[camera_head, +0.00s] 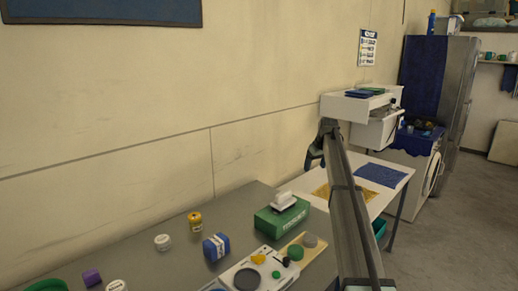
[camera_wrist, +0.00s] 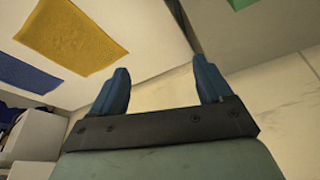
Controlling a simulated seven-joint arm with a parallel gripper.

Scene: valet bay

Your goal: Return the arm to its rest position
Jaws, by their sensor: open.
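My gripper (camera_wrist: 161,86) is open, with its two blue fingers spread apart and nothing between them in the wrist view. In the head view my arm reaches up from the bottom right, and its end, with my gripper (camera_head: 314,152), is in front of the wall beside a white box-like unit. The fingertips are small and dark there. In the wrist view a white table (camera_wrist: 150,25) with a yellow mat (camera_wrist: 72,37) and a blue mat (camera_wrist: 25,75) lies beyond the fingers, apart from them.
A grey counter (camera_head: 130,220) at lower left holds a green box (camera_head: 281,220), a blue-and-white packet (camera_head: 216,247), a yellow jar (camera_head: 195,221) and several small items. The white unit (camera_head: 347,108) stands close to my arm's end. A washing machine (camera_head: 408,160) and fridge (camera_head: 456,95) stand at right.

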